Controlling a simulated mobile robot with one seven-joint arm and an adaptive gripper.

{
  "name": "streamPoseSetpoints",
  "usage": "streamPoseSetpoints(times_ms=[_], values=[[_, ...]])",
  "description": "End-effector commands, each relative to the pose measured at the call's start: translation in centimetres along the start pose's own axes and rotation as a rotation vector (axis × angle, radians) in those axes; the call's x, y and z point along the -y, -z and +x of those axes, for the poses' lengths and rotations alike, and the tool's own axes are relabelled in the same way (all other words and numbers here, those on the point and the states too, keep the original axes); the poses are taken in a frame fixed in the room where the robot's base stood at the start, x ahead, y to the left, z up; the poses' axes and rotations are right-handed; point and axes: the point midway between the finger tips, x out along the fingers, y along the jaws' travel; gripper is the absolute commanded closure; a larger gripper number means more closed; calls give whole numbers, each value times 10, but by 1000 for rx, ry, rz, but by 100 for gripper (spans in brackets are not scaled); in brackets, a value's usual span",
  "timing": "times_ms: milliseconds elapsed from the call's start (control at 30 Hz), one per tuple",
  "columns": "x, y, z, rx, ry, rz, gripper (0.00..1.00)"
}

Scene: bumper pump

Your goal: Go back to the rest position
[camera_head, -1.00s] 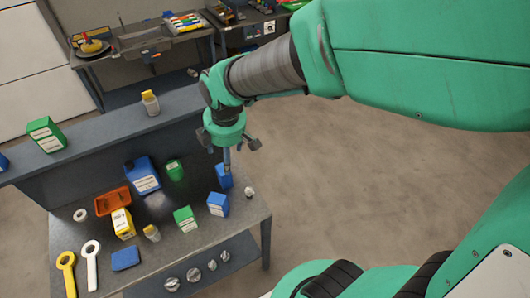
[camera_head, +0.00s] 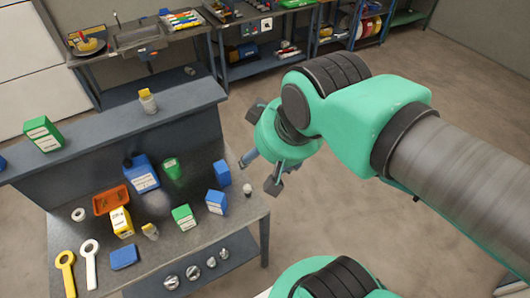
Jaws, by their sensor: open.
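My gripper (camera_head: 262,152) is at the middle of the view, past the right edge of the workbench (camera_head: 232,222) and above the floor. Its dark fingers are spread apart and nothing is between them. My green and grey arm reaches in from the right. On the bench stand blue boxes (camera_head: 217,202), a green box (camera_head: 183,217), a large blue container (camera_head: 142,174), a small green container (camera_head: 171,169) and a yellow box (camera_head: 121,221). None of them touches my gripper.
An orange tray (camera_head: 110,198), a yellow ring-ended tool (camera_head: 65,270) and a white one (camera_head: 89,262) lie on the bench. A raised shelf (camera_head: 100,119) runs behind, bearing a green box (camera_head: 43,134). Open floor (camera_head: 400,120) lies at the right; shelving stands at the back.

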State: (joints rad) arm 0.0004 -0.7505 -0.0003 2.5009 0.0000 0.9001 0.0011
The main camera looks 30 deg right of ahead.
Motion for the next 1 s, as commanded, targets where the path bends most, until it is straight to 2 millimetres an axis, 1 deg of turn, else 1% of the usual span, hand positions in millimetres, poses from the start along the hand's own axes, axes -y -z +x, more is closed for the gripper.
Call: streamPoseSetpoints(times_ms=[300,467,667,1000], values=[[0,0,0,0,0,0,35],[0,-3,7,0,0,-1,35],[0,-15,28,0,0,-1,35],[0,-42,79,0,0,-1,35]])
